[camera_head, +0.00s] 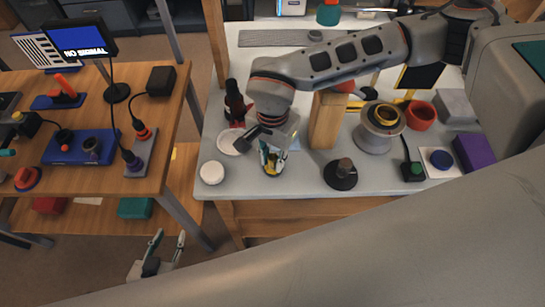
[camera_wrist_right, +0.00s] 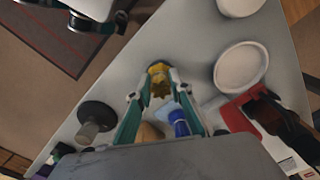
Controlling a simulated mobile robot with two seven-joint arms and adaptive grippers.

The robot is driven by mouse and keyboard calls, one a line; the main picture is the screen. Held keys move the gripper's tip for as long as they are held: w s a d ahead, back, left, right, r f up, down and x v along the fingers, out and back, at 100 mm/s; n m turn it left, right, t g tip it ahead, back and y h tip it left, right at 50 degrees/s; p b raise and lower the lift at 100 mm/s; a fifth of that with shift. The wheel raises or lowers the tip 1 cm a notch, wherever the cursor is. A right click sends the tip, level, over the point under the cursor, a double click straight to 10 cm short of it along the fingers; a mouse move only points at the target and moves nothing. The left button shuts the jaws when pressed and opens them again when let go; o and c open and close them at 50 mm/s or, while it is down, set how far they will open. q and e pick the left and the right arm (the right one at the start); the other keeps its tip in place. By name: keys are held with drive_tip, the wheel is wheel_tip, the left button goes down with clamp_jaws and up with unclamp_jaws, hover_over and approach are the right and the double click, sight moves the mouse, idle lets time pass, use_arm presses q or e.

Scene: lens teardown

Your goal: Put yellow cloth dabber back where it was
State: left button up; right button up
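The yellow cloth dabber (camera_wrist_right: 157,82) is between the fingertips of my right gripper (camera_wrist_right: 161,76) in the right wrist view. The fingers are closed in on it from both sides. In the head view my right gripper (camera_head: 272,160) points down low over the grey worktop, with yellow (camera_head: 268,162) showing between its fingers. Whether the dabber touches the worktop is hard to tell. My left gripper (camera_head: 160,252) is open and empty, low at the bottom left, away from the worktop.
A white dish (camera_head: 230,141), a white round piece (camera_head: 212,172) and a dark bottle (camera_head: 235,103) stand left of my right gripper. A wooden block (camera_head: 326,120) and a dark-based stand (camera_head: 341,175) are to its right. A blue piece (camera_wrist_right: 179,123) lies close by.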

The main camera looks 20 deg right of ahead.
sight(273, 159)
drive_tip(key=shift+o, duration=1.3)
drive_tip(key=shift+r, duration=0.35)
wheel_tip(273, 159, up, 12)
drive_tip(key=shift+f, duration=0.15)
